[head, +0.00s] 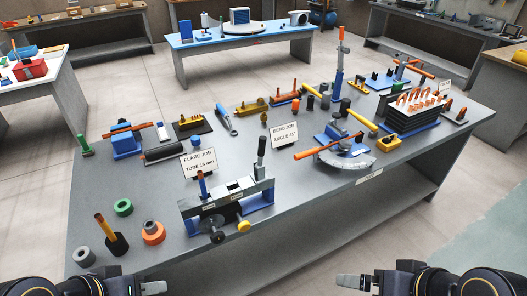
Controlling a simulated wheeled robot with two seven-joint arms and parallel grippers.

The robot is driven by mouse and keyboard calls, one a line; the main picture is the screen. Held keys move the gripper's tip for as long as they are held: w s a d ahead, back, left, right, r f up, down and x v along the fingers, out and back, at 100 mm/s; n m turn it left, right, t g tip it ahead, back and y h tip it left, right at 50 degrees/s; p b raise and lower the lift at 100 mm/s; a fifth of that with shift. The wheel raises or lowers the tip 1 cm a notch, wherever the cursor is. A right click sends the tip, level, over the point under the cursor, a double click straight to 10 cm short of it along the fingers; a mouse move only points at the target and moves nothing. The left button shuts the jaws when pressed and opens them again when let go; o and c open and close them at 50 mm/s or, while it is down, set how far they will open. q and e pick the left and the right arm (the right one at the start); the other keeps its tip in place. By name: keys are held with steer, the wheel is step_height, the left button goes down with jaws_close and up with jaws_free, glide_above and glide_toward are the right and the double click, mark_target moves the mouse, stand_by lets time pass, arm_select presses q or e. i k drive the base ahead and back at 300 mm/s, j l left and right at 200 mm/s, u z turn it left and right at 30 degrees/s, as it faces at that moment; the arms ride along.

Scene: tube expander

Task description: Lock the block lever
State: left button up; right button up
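My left gripper (153,287) is at the bottom left edge, and my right gripper (350,281) is at the bottom, right of centre. Both are well short of the device, with nothing seen in them. Their opening is unclear.
The "FLARE JOB" sign (198,161) stands just behind the device. A bender with an orange handle (343,155) stands to the right. Coloured rings (123,207) and a black holder with an orange rod (117,244) stand to the left. The bench front between them is partly clear.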

mark_target(261, 149)
steer(key=i+j+u, duration=0.2)
steer(key=u, duration=0.15)
steer(key=i+j+u, duration=0.1)
steer(key=i+u, duration=0.25)
steer(key=k, duration=0.1)
